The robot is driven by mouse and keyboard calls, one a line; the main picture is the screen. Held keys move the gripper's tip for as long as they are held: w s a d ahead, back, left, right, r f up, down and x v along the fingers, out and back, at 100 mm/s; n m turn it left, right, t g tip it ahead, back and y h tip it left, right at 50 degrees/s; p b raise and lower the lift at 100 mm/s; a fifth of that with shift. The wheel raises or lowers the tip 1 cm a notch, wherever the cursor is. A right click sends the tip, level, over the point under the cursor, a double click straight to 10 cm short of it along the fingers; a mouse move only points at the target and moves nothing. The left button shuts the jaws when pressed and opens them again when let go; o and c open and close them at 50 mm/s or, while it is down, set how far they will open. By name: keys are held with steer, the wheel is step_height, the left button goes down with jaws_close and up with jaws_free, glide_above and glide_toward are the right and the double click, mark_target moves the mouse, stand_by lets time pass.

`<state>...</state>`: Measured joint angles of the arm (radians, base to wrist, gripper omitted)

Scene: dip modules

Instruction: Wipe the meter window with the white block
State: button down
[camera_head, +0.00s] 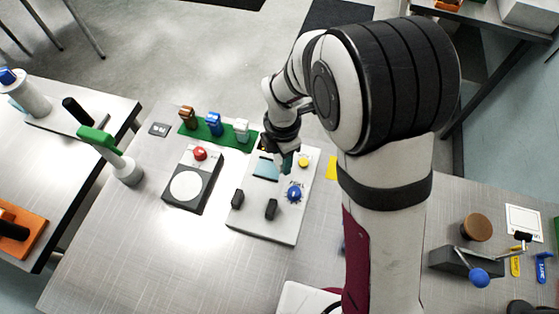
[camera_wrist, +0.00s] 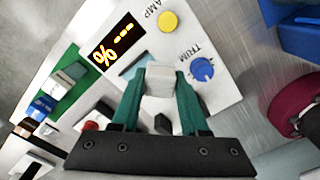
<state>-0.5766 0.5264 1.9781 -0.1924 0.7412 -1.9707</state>
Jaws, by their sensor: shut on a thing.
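My gripper (camera_wrist: 160,84) has green fingers and is shut on a pale white block (camera_wrist: 160,80). In the head view my gripper (camera_head: 286,164) is low over the upper part of the white panel (camera_head: 262,222); the held block cannot be made out there. A bluish rectangular window (camera_head: 265,168) on this panel, which looks like the meter window, lies just left of the fingers. In the wrist view only a sliver of the window (camera_wrist: 131,68) shows, partly hidden by the left finger. I cannot tell whether the block touches the panel.
The panel carries a blue TRIM knob (camera_head: 294,193), a yellow button (camera_head: 304,161), a lit display (camera_wrist: 117,42) and two black switches. Left are a box with a red button (camera_head: 200,154) and a green strip (camera_head: 190,132) with brown, blue and whitish pieces. The table's front left is clear.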

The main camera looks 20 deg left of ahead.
steer(key=shift+r, duration=2.4)
